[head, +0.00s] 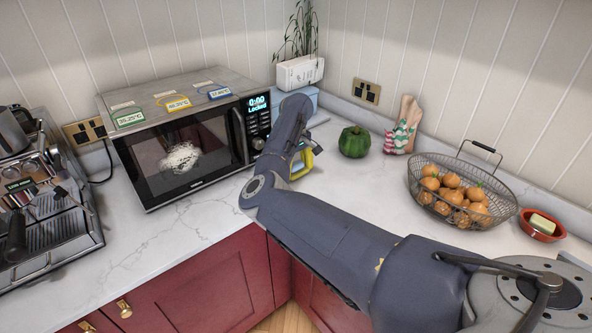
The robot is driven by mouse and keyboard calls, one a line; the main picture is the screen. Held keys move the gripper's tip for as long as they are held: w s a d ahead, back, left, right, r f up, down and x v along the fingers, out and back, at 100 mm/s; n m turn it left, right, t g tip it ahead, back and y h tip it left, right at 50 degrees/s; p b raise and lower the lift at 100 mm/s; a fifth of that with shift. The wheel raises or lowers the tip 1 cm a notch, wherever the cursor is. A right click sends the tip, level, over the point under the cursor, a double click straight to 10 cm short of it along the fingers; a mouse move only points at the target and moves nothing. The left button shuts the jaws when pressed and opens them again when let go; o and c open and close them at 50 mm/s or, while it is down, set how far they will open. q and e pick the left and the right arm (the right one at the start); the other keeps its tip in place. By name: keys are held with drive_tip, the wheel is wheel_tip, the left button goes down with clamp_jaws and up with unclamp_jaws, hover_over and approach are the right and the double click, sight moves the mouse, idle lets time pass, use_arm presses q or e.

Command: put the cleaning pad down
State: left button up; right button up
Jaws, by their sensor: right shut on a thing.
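My right arm reaches in from the lower right, across the counter to the corner beside the microwave. Its gripper (301,149) is mostly hidden behind my own forearm, low over the counter. It is shut on a yellow and grey thing, which I take for the cleaning pad (305,165); only part of it shows. I cannot tell whether the pad touches the white marble counter (345,195). My left gripper is not in view.
A microwave (185,155) stands left of my forearm, a coffee machine (40,200) at far left. A green pepper (354,142), a paper bag (403,130), a wire basket (495,203) of onions and a red soap dish (541,230) stand to the right. Counter before the pepper is clear.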

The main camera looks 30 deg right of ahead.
sight(296, 163)
drive_tip(key=shift+f, duration=0.1)
drive_tip(key=o, duration=1)
drive_tip(key=shift+o, duration=0.2)
wheel_tip(296, 163, up, 12)
drive_tip(key=shift+r, duration=0.1)
idle(0.3)
